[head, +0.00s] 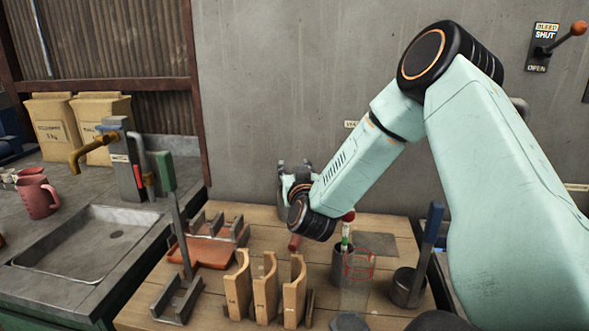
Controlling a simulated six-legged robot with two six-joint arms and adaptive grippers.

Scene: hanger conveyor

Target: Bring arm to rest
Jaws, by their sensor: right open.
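My right arm (362,147) comes in from the right, mint green with dark joints, and bends down over the wooden bench. My right gripper (295,166) is partly hidden behind its own wrist, near the grey wall above the back of the bench. Its fingers look apart, and I see nothing held between them. My left gripper is not in view.
On the bench (225,318) stand several curved wooden pieces (266,288), a reddish tray (208,252), a green-handled lever (178,215), a dark cup (343,265) and a blue-handled ladle (408,287). Left are a sink (90,243), a red jug (38,198) and paper bags (54,126).

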